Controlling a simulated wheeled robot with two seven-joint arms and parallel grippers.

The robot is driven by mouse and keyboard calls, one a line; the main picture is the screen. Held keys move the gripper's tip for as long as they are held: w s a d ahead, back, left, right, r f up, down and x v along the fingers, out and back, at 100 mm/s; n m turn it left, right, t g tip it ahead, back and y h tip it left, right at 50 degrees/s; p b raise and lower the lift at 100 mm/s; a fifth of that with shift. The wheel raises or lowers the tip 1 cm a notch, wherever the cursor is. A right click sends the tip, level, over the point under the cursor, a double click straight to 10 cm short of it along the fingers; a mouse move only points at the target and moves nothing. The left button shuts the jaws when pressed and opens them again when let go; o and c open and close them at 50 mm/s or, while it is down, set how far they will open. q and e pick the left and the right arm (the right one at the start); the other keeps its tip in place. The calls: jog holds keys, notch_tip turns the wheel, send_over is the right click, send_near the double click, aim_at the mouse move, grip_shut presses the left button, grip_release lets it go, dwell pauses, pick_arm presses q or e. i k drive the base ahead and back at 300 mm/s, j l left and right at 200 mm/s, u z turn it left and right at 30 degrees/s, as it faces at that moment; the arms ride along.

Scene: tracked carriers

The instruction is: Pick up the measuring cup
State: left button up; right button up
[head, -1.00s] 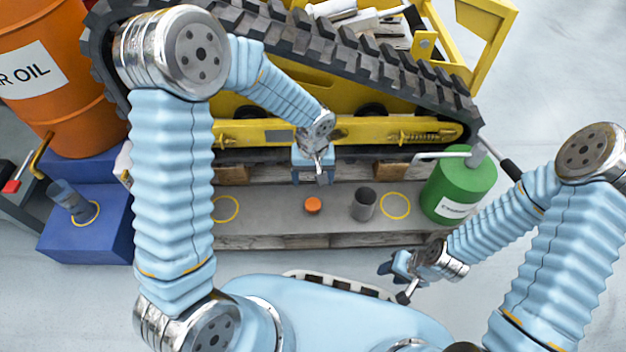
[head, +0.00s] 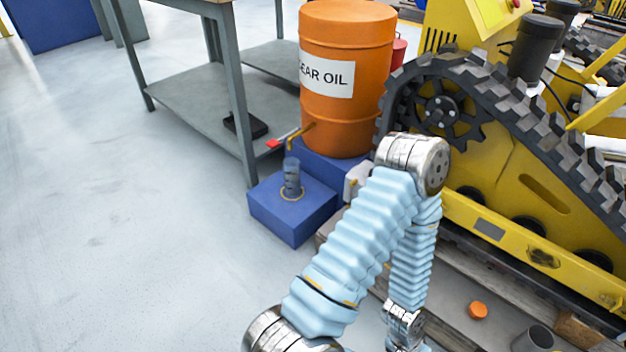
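A translucent grey-blue cup (head: 292,178), which looks like the measuring cup, stands upright on a blue block (head: 278,212) inside a yellow ring. It is below the tap of the orange drum. My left arm stands to the right of the cup. Its gripper (head: 404,346) is at the bottom edge, well below and right of the cup and apart from it. Its fingers are mostly cut off, so I cannot see their opening. My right gripper is out of view.
The orange gear oil drum (head: 346,110) stands behind the cup, with a grey metal bench (head: 190,90) to the left. A yellow tracked carrier (head: 500,170) fills the right. An orange cap (head: 477,310) and a dark cup (head: 538,338) are at lower right. The left floor is clear.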

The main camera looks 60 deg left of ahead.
aim_at(292, 178)
jog(key=i+u, duration=0.15)
jog(key=u, duration=0.2)
jog(key=i+u, duration=0.1)
jog(key=u, duration=0.25)
jog(key=i+l+u, duration=0.1)
jog(key=u, duration=0.25)
